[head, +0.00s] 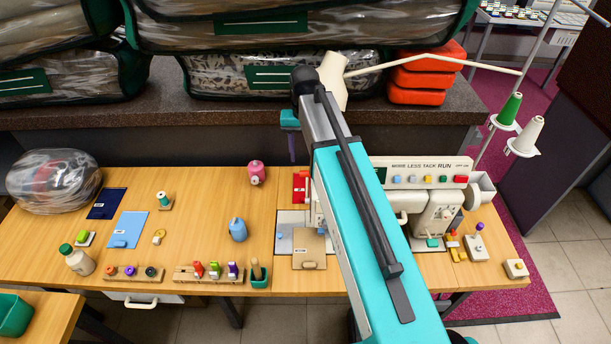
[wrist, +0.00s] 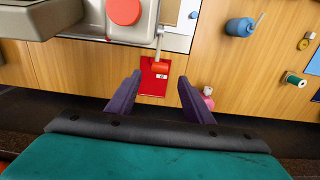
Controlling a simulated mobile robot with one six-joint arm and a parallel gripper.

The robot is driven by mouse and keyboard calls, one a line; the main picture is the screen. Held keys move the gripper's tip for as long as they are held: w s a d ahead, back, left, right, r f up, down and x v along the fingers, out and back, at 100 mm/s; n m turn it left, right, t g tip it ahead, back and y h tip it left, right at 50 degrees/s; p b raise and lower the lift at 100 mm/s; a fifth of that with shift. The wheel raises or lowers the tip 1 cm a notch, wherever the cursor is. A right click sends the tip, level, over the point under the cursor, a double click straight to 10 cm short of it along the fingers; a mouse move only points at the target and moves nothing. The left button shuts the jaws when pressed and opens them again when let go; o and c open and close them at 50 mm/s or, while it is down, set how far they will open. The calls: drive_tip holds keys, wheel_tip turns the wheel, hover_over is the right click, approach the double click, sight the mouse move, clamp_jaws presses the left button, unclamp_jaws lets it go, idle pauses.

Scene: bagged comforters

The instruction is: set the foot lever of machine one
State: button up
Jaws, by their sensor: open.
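The sewing machine (head: 430,205) stands on the right of the wooden table, partly hidden by my arm in the head view. In the wrist view its pale head (wrist: 132,25) is at the top left. A thin grey lever with a red end (wrist: 160,67), which looks like the foot lever, reaches from it over a red plate (wrist: 152,87). My gripper (wrist: 160,88) is open and empty. Its purple fingers lie on either side of the red plate, apart from the lever. In the head view the gripper (head: 291,146) shows partly, behind the table's rear edge.
A pink spool (wrist: 207,97) is close to the right finger in the wrist view. A blue thread cone (head: 238,230) stands left of the machine. A dark shelf (head: 220,122) with bagged comforters (head: 300,75) is behind the table. Red blocks (head: 420,80) sit on it.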

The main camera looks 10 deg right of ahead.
sight(305, 171)
drive_tip(key=shift+f+b, duration=2.8)
drive_tip(key=shift+f, duration=2.35)
clamp_jaws()
